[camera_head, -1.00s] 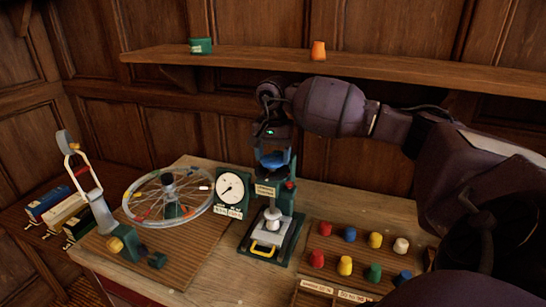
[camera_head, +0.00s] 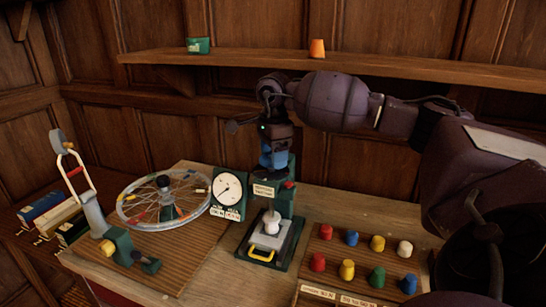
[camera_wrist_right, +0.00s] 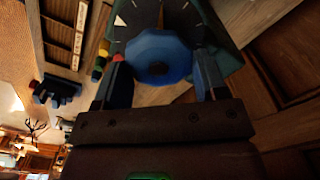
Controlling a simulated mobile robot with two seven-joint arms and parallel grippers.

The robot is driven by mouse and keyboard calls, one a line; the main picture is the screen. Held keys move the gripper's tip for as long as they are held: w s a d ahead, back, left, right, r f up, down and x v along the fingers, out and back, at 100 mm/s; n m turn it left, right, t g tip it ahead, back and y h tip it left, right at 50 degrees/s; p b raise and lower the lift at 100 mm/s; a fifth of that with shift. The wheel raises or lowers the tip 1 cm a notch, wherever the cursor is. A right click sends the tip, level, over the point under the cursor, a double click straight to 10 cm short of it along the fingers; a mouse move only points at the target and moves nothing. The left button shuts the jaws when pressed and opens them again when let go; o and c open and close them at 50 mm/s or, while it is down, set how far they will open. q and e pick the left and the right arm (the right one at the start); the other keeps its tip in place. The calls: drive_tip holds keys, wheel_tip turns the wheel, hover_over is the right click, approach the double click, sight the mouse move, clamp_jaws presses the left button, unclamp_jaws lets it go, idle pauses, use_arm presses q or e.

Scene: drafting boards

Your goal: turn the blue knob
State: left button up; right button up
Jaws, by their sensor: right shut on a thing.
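The blue knob (camera_wrist_right: 158,55) sits on a dark green face with pale tick marks and a white pointer mark, in the right wrist view. In the head view, blue shows at the top of the green press-like stand (camera_head: 262,191), largely covered by my gripper. My right gripper (camera_head: 272,152) reaches it from above. Its two fingers stand on either side of the knob in the wrist view (camera_wrist_right: 163,72), and it is shut on the knob. The knob's exact angle is hard to read. My left gripper is not in view.
A dial gauge (camera_head: 227,187) and a spoked wheel (camera_head: 140,212) stand left of the stand. Several coloured pegs (camera_head: 377,243) stand on a board at right. A shelf (camera_head: 380,70) runs behind, above my arm.

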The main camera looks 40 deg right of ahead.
drive_tip(key=m, duration=0.4)
drive_tip(key=shift+s+m+b, duration=0.1)
drive_tip(key=shift+m+b, duration=0.2)
drive_tip(key=m, duration=0.3)
drive_tip(key=shift+a+m, duration=0.15)
drive_tip(key=shift+m, duration=0.25)
drive_tip(key=shift+s+m, duration=0.1)
drive_tip(key=shift+m, duration=0.7)
drive_tip(key=m, duration=0.5)
drive_tip(key=shift+a+m, duration=0.2)
drive_tip(key=shift+m, duration=0.1)
drive_tip(key=m, duration=0.5)
drive_tip(key=shift+a+r, duration=0.1)
drive_tip(key=shift+a, duration=0.05)
drive_tip(key=m, duration=0.5)
drive_tip(key=shift+w+a, duration=0.1)
drive_tip(key=shift+w, duration=0.1)
drive_tip(key=m, duration=0.5)
drive_tip(key=shift+w, duration=0.15)
drive_tip(key=m, duration=0.5)
drive_tip(key=shift+w+m+p, duration=0.15)
drive_tip(key=shift+m+p, duration=0.25)
drive_tip(key=shift+m, duration=1.2)
drive_tip(key=shift+w+m, duration=0.1)
drive_tip(key=shift+m, duration=0.9)
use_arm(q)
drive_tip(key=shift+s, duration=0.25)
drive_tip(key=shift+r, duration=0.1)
use_arm(e)
drive_tip(key=shift+m, duration=0.4)
